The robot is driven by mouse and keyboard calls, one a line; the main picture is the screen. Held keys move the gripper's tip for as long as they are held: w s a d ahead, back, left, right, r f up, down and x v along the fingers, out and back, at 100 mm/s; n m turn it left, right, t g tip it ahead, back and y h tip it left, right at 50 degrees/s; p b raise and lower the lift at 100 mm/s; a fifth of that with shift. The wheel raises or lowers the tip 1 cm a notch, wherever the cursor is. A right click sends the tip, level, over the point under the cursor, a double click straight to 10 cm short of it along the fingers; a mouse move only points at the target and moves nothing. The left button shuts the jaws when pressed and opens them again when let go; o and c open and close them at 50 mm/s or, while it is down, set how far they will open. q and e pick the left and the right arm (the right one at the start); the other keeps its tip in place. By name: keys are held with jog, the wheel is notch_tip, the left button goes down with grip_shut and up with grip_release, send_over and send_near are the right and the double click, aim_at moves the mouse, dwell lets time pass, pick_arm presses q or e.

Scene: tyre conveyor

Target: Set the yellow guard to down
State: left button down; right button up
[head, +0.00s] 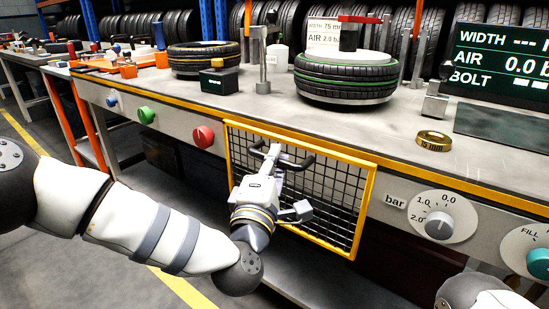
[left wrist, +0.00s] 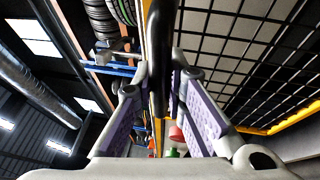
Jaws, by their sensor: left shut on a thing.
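The yellow guard (head: 369,205) is a yellow frame with black wire mesh, on the front of the bench below the worktop edge. Its mesh also shows in the left wrist view (left wrist: 245,35). A black bar handle (head: 300,165) runs across its upper part. My left gripper (head: 270,160) is at the handle, with its fingers closed around the bar. In the left wrist view the black handle (left wrist: 161,45) passes between the two purple-padded fingers of the left gripper (left wrist: 160,85). My right gripper is not visible; only a piece of my right arm shows at the bottom right.
A green button (head: 146,115) and a red button (head: 203,136) are left of the guard. A bar dial (head: 438,228) and a teal knob (head: 539,262) are to its right. A tyre (head: 345,80) lies on the bench above. The floor in front is clear.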

pick_arm(q)
jog(key=c, duration=1.6)
grip_release()
jog(key=v, duration=1.2)
